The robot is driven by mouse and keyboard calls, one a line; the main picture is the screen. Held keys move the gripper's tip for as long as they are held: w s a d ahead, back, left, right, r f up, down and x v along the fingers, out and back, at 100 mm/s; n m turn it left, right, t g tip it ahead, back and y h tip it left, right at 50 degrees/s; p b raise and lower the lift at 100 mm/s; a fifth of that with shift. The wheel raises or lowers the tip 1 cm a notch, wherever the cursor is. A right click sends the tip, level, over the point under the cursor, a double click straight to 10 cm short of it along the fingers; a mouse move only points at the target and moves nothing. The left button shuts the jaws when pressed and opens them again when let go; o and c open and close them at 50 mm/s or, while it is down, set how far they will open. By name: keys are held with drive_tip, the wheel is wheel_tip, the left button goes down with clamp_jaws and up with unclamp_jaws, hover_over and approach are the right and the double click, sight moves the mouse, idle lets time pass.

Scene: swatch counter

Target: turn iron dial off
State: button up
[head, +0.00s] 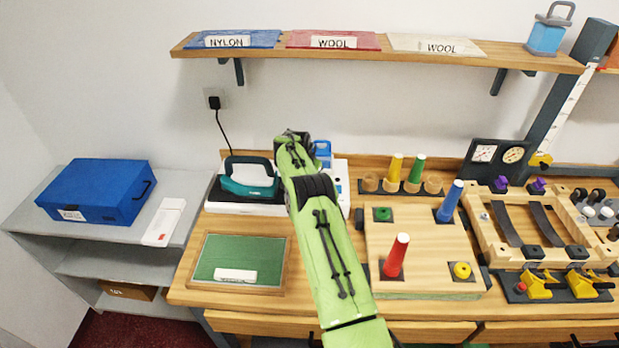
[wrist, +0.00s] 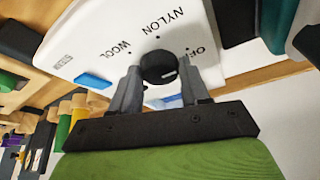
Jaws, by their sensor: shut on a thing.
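In the wrist view, the black iron dial (wrist: 157,67) sits on a white panel (wrist: 95,50) printed NYLON, WOOL and OFF. My gripper (wrist: 158,80) has its grey fingers on both sides of the dial, shut on it. I cannot clearly tell which word the dial points to. In the head view, the teal iron (head: 250,180) rests on a dark plate on the white base (head: 228,207), left of my green arm. My arm covers the dial and my gripper there.
A blue block (wrist: 93,81) lies at the panel's edge. A green board (head: 238,258) is in front of the iron. Yellow and green cones (head: 395,167) and a wooden peg board (head: 415,228) stand right of my arm. A black cord (head: 222,130) runs to the wall socket.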

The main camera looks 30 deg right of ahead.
drive_tip(key=shift+m, duration=0.3)
drive_tip(key=o, duration=1)
drive_tip(key=shift+o, duration=0.2)
drive_tip(key=v, duration=1.5)
drive_tip(key=shift+r, duration=0.35)
drive_tip(key=shift+a, duration=0.1)
